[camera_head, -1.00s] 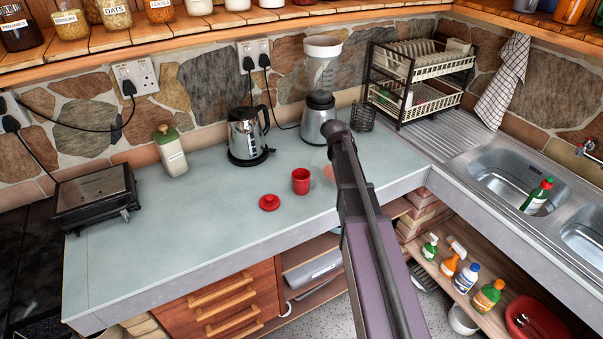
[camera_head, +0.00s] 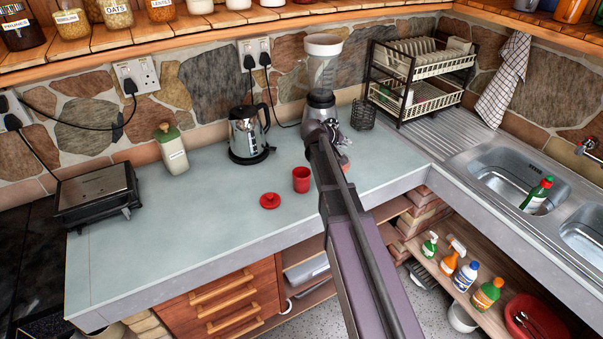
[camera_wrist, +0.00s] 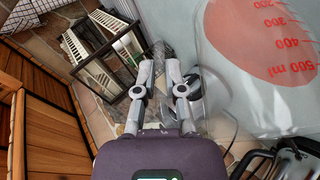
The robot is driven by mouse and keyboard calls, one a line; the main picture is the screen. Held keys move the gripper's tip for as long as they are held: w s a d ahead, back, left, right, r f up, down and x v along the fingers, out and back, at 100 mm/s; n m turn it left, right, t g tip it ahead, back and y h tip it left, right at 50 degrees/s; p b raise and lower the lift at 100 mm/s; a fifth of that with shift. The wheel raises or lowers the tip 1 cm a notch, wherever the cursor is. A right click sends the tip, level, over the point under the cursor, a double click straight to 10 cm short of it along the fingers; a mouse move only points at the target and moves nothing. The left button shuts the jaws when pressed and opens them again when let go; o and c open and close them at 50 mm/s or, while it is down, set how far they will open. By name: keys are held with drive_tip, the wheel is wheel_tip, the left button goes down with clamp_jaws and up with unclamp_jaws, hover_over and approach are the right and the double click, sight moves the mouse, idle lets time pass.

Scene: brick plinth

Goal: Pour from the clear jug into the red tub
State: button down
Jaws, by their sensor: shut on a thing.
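The red tub (camera_head: 301,180) stands upright and open on the pale counter, left of my arm in the head view. The clear jug (camera_wrist: 285,45) fills the right of the wrist view, with red millilitre marks up to 500 on its wall. A large reddish oval shows in or through it; I cannot tell which. My gripper (camera_wrist: 159,72) is shut on the jug, whose gripped part is see-through and hard to outline. In the head view my gripper (camera_head: 334,130) is beyond and right of the tub, and my arm hides most of the jug.
A red lid (camera_head: 270,201) lies left of the tub. A kettle (camera_head: 245,135) and a blender (camera_head: 321,75) stand behind. A dish rack (camera_head: 420,75) and sink (camera_head: 510,175) are at the right. The counter's left middle is clear.

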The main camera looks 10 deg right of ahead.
drive_tip(key=shift+s+a+r+h+b, duration=0.1)
drive_tip(key=shift+a+r+h+b, duration=0.05)
drive_tip(key=shift+a+h+b, duration=0.15)
drive_tip(key=shift+a, duration=0.15)
drive_tip(key=shift+a+n+h+b, duration=0.3)
drive_tip(key=shift+a+h+b, duration=0.25)
drive_tip(key=shift+b, duration=0.25)
drive_tip(key=shift+a+r+t+h+b, duration=0.3)
drive_tip(key=shift+a+r+h, duration=0.25)
drive_tip(key=shift+r+h, duration=0.25)
drive_tip(key=a+r+n+t+h+b, duration=0.2)
drive_tip(key=a+h+b, duration=0.3)
drive_tip(key=a, duration=0.4)
drive_tip(key=shift+r+n+h+b, duration=0.4)
drive_tip(key=shift+r+b, duration=0.15)
drive_tip(key=shift+b, duration=0.35)
idle(0.6)
drive_tip(key=shift+a+n+t+h+b, duration=0.6)
drive_tip(key=shift+a+t+h+b, duration=0.25)
drive_tip(key=shift+a+b, duration=0.65)
